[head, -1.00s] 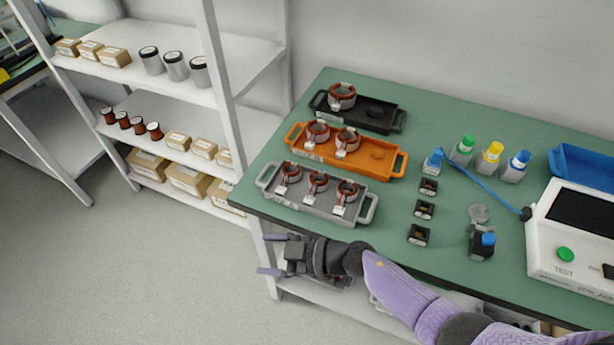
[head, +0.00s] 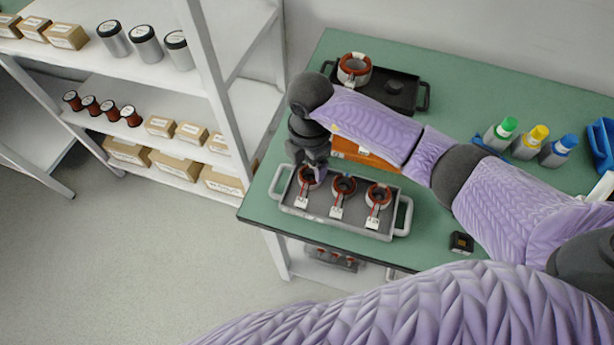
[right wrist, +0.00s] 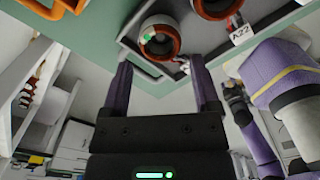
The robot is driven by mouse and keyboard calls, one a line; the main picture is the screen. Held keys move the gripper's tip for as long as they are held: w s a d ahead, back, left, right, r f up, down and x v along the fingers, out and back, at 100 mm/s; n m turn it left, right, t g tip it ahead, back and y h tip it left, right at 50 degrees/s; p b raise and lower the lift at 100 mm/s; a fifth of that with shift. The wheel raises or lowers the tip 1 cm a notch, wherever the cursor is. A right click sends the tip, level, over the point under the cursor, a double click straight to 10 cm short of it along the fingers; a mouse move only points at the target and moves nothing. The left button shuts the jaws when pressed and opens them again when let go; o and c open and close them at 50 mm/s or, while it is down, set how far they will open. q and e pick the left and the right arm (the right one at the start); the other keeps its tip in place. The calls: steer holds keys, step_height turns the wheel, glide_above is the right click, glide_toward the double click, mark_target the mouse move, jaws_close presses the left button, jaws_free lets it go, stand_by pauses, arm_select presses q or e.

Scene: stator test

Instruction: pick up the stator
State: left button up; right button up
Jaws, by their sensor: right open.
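Three stators with copper-red windings and white tags stand in a row in the grey tray (head: 330,213): the left stator (head: 308,180), the middle stator (head: 343,187) and the right stator (head: 378,196). Another stator (head: 355,68) stands in the black tray (head: 405,93). My right gripper (head: 311,172) points down over the left stator and partly hides it. In the right wrist view its two purple fingers (right wrist: 163,75) are apart with nothing held between them. A stator (right wrist: 160,38) shows just beyond the fingertips. My left gripper is not seen.
The orange tray (head: 365,154) is mostly hidden under my right arm. Bottles with green, yellow and blue caps (head: 538,140) stand at the right, near a blue bin (head: 603,140). A small black part (head: 461,242) lies near the front edge. White shelves (head: 225,90) stand left of the table.

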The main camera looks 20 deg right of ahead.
mark_target(311, 178)
step_height(311, 178, down, 5)
steer(key=shift+d+f+b, duration=0.1)
steer(key=shift+d+b, duration=0.05)
steer(key=shift+b, duration=0.55)
steer(key=c, duration=1.1)
